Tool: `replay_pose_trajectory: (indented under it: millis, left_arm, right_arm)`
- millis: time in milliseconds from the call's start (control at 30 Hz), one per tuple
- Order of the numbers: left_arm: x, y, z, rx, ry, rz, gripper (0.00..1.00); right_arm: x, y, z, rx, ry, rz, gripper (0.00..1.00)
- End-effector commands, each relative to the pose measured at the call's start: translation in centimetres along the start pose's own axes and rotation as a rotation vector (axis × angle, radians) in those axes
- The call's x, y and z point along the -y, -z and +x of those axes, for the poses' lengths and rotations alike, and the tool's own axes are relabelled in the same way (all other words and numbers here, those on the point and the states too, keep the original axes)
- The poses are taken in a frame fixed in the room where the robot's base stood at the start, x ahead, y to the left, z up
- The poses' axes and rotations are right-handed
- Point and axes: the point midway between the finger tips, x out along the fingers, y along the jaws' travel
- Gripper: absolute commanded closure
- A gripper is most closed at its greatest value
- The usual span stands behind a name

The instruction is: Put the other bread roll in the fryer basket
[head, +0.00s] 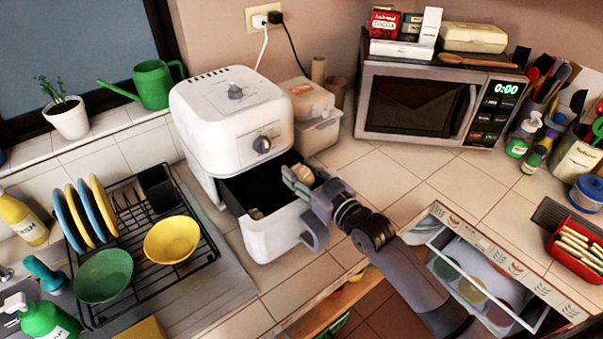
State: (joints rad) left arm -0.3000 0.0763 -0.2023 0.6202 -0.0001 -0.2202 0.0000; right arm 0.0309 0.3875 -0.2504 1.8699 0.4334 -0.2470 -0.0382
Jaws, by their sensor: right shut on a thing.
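The white air fryer (232,115) stands on the tiled counter with its fryer basket (272,238) pulled out toward the front. A small tan bread roll (257,213) shows inside the dark basket near its front left. My right gripper (298,177) is over the right side of the basket opening, shut on another bread roll (302,170). The grey fingers hide part of this roll. I cannot tell its exact height above the basket floor. My left gripper is not in view.
A dish rack (205,254) with plates and bowls stands left of the fryer. The microwave (412,105) is at the back right. Below my right arm, a drawer (440,267) is open. The counter (395,175) before the microwave is clear.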

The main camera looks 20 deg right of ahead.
Motion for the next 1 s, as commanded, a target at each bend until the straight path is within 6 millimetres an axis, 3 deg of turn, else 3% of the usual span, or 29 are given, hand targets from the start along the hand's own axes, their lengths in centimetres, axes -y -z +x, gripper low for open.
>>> replay_pose_trajectory:
  millis: [33,133,167,433,767,900,1000]
  left_arm:
    - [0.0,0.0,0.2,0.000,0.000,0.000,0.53]
    - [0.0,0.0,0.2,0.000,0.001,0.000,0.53]
    - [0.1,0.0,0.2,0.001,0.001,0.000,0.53]
    - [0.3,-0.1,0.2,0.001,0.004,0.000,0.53]
    - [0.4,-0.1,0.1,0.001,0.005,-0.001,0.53]
    - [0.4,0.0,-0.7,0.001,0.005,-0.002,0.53]
    - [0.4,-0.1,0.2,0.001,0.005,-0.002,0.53]
  right_arm:
    - [0.1,-1.3,-0.1,0.023,0.001,-0.001,0.84]
    - [0.1,-1.4,-0.1,0.028,0.002,0.000,0.84]
    - [0.1,-1.6,-0.1,0.030,0.002,0.000,0.57]
    - [0.3,-1.8,-0.2,0.035,0.004,-0.001,0.39]
    - [0.3,-1.7,-0.2,0.034,0.005,-0.001,0.39]
    - [0.4,-0.3,-0.2,0.033,0.005,-0.001,0.39]
    - [0.3,-0.9,-2.0,0.035,0.004,-0.001,0.39]
